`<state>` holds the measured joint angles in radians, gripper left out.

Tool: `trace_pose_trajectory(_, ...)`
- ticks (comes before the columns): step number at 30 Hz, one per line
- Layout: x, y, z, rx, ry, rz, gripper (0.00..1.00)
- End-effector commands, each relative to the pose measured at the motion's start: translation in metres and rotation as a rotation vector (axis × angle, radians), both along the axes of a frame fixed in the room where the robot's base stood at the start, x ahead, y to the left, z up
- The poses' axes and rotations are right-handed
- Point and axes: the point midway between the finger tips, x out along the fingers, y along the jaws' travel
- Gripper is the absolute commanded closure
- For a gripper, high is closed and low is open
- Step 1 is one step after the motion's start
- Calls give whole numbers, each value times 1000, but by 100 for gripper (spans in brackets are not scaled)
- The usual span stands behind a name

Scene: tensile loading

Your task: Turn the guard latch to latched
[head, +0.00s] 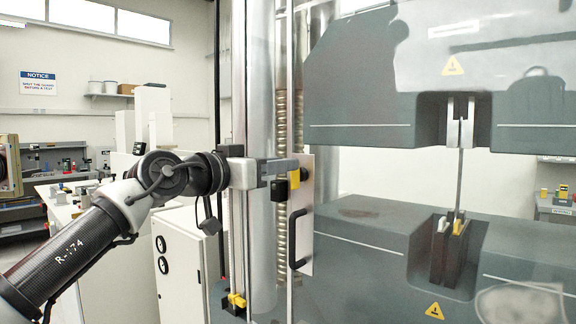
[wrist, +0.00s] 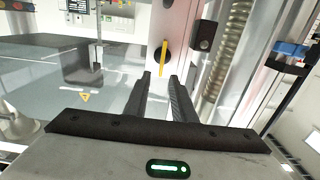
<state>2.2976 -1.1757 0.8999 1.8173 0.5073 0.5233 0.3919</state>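The guard latch has a yellow lever (wrist: 164,57) on a round black boss, mounted on a pale plate (wrist: 182,14). In the wrist view the lever stands nearly upright in the picture, its lower end by my fingertips. In the head view the lever (head: 294,180) shows as a small yellow piece, partly hidden by my gripper. My gripper (wrist: 160,77) is open, with a gap between its fingers, and points at the lever. I cannot tell whether a finger touches it. In the head view my gripper (head: 287,167) reaches the plate from the left.
A black block (wrist: 203,38) sits beside the latch plate. A black handle (head: 297,240) is below the latch on the guard. The testing machine's grey lower body (head: 365,230) holds an upright specimen (head: 459,180) behind the clear guard. A metal column (head: 262,100) stands close to my arm.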

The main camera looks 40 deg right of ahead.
Motion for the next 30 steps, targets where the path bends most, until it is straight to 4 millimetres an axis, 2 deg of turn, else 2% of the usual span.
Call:
trace_pose_trajectory(3,1,-17,0,2,-2,-2,77)
trace_pose_trajectory(6,2,-24,0,1,0,0,77)
trace_pose_trajectory(17,3,-29,0,1,-1,1,77)
trace_pose_trajectory(21,3,-29,0,1,-1,1,100)
trace_pose_trajectory(30,3,-29,-1,0,9,1,100)
